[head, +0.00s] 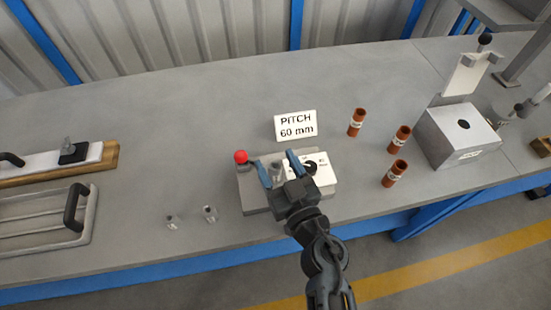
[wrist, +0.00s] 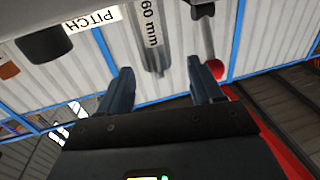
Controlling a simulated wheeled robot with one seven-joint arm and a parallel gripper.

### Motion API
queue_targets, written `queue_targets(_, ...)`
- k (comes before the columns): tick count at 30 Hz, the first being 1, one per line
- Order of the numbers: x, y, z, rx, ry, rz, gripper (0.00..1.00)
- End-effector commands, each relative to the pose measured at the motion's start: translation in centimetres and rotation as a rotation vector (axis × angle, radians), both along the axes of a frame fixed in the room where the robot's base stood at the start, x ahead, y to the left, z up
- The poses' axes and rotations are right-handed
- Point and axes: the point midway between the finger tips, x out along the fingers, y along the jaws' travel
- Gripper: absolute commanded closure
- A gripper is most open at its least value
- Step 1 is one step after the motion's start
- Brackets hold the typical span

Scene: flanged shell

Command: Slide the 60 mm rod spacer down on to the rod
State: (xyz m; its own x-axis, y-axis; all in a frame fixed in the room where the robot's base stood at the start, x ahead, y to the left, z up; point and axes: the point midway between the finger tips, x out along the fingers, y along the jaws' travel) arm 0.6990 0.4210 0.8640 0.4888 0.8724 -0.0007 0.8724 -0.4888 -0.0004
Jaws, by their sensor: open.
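My gripper (head: 278,166) is open over the grey fixture (head: 255,205) at the middle of the bench. In the wrist view my gripper (wrist: 163,85) has a gap between its blue-grey fingers. A grey upright cylinder (wrist: 150,50) with a white "60 mm" label lies in line with this gap, seen upside down. It looks like the 60 mm spacer, and neither finger visibly touches it. A grey piece (head: 276,170) also shows between the fingers in the head view. I cannot tell rod from spacer, or how far down the spacer sits.
A red ball knob (head: 240,157) stands left of the fingers, and a white block (head: 322,172) with a dark top part right. A "PITCH 60 mm" sign (head: 295,125) is behind. Copper-brown labelled cylinders (head: 399,139) stand right; small metal pieces (head: 210,213) stand left.

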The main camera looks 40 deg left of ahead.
Motion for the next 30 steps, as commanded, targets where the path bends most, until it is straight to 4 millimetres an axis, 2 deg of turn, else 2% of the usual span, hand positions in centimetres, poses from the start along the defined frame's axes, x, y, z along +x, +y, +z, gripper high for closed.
queue_targets(6,-1.8,-3.3,0.1,-0.002,0.001,-0.003,0.34)
queue_targets(12,-2.9,-5.3,0.0,-0.001,0.0,-0.003,0.34)
queue_targets(30,-3.2,-5.7,0.0,0.0,0.0,-0.001,0.34)
